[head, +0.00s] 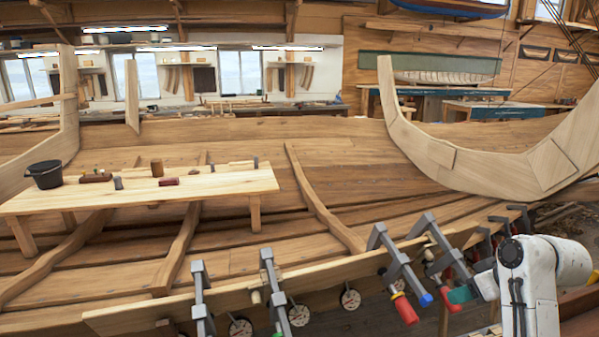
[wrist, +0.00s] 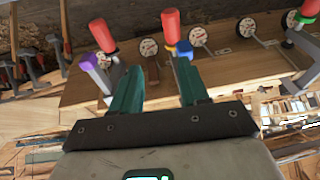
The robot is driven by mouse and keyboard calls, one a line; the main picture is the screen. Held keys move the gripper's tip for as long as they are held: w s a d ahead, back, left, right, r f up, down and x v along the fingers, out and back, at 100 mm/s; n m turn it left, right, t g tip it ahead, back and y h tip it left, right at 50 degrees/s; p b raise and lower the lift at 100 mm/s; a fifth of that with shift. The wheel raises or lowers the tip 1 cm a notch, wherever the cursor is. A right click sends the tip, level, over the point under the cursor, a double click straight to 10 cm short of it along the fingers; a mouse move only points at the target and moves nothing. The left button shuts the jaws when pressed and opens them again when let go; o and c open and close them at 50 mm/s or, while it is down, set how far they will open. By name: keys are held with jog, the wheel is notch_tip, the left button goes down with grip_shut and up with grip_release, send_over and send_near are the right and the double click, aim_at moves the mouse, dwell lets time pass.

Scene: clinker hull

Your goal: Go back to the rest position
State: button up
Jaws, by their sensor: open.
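My gripper (wrist: 156,78) is open in the wrist view, with its two teal fingers spread and nothing visible held between them. In the head view my gripper (head: 462,293) is at the lower right, beside the clamps on the plank. A grey clamp (head: 392,262) with a red handle sits just left of it. In the wrist view red clamp handles (wrist: 102,35) and (wrist: 170,24) show just beyond the fingertips, with a purple end and a blue end near them. I cannot tell whether the fingers touch these clamps.
Several clamps and round dials (head: 299,315) line the long plank (head: 240,293) along the hull. A wooden bench (head: 230,181) holds a black bucket (head: 45,174) and small tools. A curved timber (head: 480,170) rises at the right. Space above the plank's middle is clear.

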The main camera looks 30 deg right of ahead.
jog(key=s+a+f+g+y, duration=0.1)
jog(key=s+a+f+g, duration=0.1)
jog(key=a+f, duration=0.9)
jog(key=s+a+f+g, duration=0.1)
jog(key=s+a+f, duration=0.35)
jog(key=a, duration=0.25)
jog(key=s+a+f+g, duration=0.2)
jog(key=s+a+f, duration=0.1)
jog(key=s+a, duration=0.35)
jog(key=s+a+f+g+h, duration=0.1)
jog(key=s+a+f, duration=0.1)
jog(key=s, duration=0.7)
jog(key=shift+a+f+n, duration=0.2)
jog(key=shift+a+n, duration=0.2)
jog(key=shift+a, duration=0.5)
jog(key=shift+c, duration=0.2)
